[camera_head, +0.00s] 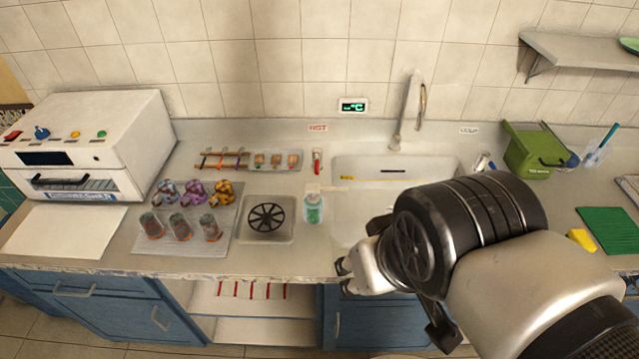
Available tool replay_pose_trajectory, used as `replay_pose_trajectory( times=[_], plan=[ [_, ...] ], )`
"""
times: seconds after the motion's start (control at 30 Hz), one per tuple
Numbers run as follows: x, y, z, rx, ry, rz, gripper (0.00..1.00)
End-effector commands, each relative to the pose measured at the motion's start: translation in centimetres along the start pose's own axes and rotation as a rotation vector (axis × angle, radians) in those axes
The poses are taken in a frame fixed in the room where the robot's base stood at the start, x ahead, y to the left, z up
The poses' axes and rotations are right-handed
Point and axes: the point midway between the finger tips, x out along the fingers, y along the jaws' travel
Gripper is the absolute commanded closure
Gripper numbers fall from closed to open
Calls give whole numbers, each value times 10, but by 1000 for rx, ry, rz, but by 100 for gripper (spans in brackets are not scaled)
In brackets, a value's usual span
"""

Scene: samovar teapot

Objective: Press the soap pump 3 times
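The soap pump (313,208) is a small bottle with green contents and a pale pump head. It stands upright on the counter at the left edge of the sink. My gripper (343,277) is in front of the counter's front edge, below and a little right of the bottle in the picture. It is apart from the bottle. Its fingertips are small and dark, and I cannot tell whether they are open or shut. My arm comes in from the lower right and covers part of the sink.
The sink (345,170) with its tall faucet (407,110) is right of the bottle. A round drain grate (266,217) is at its left. A tray (225,239) holds several cups and colourful teapots. A white oven (85,140) stands far left, a green bin (535,150) at right.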

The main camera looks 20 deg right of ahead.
Motion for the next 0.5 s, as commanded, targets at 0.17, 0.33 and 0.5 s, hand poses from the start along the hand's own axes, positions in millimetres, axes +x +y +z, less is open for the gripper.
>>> replay_pose_trajectory(
  times=[0.17,0.33,0.5],
  plan=[
    [0,0,0,0,0,0,76],
    [0,0,0,0,0,0,87],
    [0,0,0,0,0,0,98]
  ],
)
